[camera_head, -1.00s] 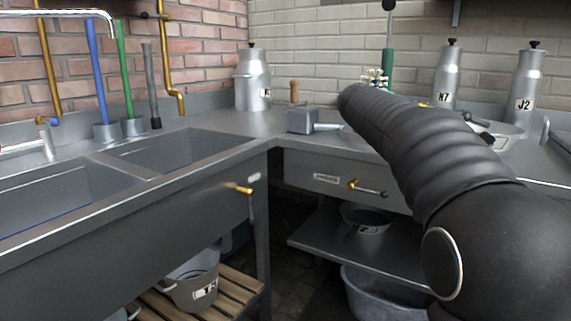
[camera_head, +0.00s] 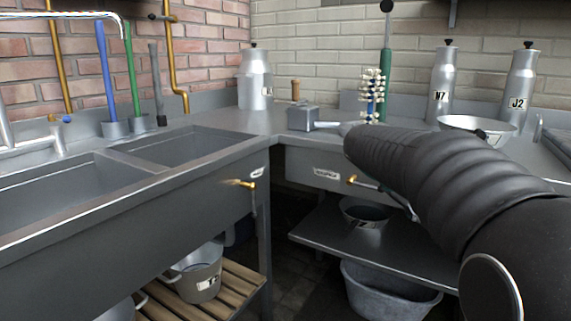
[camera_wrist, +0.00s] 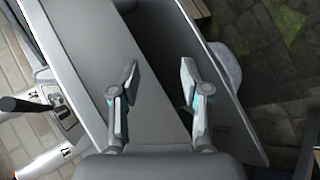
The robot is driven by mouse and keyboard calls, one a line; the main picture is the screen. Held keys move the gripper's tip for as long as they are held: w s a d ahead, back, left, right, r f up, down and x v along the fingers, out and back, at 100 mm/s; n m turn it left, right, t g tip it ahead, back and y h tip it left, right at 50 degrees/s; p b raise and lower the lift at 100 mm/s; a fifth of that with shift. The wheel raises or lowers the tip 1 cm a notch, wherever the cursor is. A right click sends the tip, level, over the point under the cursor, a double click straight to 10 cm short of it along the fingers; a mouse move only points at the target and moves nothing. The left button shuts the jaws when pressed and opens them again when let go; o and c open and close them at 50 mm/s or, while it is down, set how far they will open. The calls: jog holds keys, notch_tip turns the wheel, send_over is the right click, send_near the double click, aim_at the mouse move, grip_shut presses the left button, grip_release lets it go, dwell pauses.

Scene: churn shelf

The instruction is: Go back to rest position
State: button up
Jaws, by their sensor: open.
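My gripper (camera_wrist: 158,85) shows in the wrist view with its two fingers apart and nothing between them. Beyond the fingers is a grey metal surface, seen at a slant, with a lower surface and dark floor to its right. In the head view my black arm reaches in from the lower right, in front of the right-hand counter (camera_head: 335,160). My gripper is hidden there behind the arm.
A double sink (camera_head: 180,150) fills the left. Milk cans (camera_head: 255,85), (camera_head: 440,88), (camera_head: 520,90), a bowl (camera_head: 475,128), a grey block-like tool (camera_head: 303,118) and a bristle brush (camera_head: 371,92) stand on the counter. Below are a shelf (camera_head: 345,238) and a tub (camera_head: 385,290).

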jog(key=s+a+f+t+y+p, duration=0.1)
jog(key=s+a+f+y, duration=0.2)
jog(key=s+a, duration=0.2)
jog(key=s+a+f+m+t+y, duration=0.1)
jog(key=s+a+f+y, duration=0.2)
jog(key=s, duration=0.8)
jog(key=s+a+f+m+t+y+p, duration=0.1)
jog(key=s+a+f+t+y, duration=0.1)
jog(key=s+a, duration=0.5)
jog(key=shift+s+f+y+p, duration=0.3)
jog(key=shift+s+f+y, duration=0.5)
jog(key=shift+s+f, duration=0.2)
